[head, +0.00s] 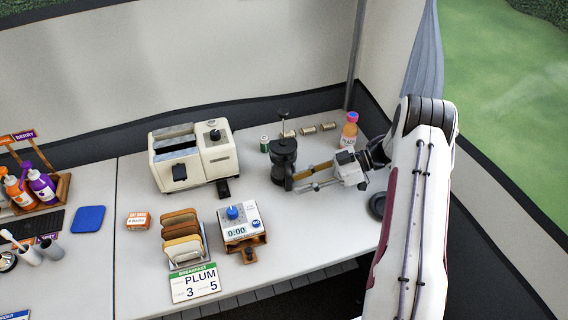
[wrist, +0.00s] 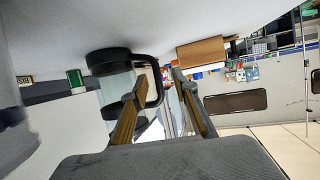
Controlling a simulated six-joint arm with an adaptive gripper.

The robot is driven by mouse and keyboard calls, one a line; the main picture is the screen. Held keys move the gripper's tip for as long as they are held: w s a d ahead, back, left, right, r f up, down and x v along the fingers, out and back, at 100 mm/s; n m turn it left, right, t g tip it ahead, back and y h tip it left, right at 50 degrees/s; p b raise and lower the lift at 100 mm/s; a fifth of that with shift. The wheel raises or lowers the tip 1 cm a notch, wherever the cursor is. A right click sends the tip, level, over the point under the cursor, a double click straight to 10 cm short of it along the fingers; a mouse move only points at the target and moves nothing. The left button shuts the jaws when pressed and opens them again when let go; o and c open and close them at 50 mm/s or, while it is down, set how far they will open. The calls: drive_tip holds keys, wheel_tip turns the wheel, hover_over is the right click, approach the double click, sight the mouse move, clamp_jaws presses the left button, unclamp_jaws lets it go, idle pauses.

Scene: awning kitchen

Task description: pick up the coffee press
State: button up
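The coffee press (head: 284,165) stands upright on the white counter, dark with its plunger rod and knob raised above the lid. In the wrist view the coffee press (wrist: 115,85) appears upside down, with a clear body and a black loop handle on its right. My gripper (head: 296,182) reaches in from the right at the handle's side. In the wrist view my gripper (wrist: 160,77) has its two fingers apart, with the handle showing between the fingertips. I cannot tell whether either finger touches it.
A cream toaster (head: 222,159) stands left of the press. A timer box (head: 242,226) and toast rack (head: 186,262) are in front. The counter just in front of the press is clear.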

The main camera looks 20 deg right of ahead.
sight(289, 188)
drive_tip(key=a+f, duration=0.1)
drive_tip(key=w+a+f, duration=0.1)
drive_tip(key=shift+w+a, duration=0.1)
drive_tip(key=shift+a, duration=0.25)
drive_tip(key=shift+w+a+f, duration=0.15)
drive_tip(key=shift+a+f, duration=0.15)
drive_tip(key=shift+a, duration=0.35)
drive_tip(key=shift+c, duration=0.5)
clamp_jaws()
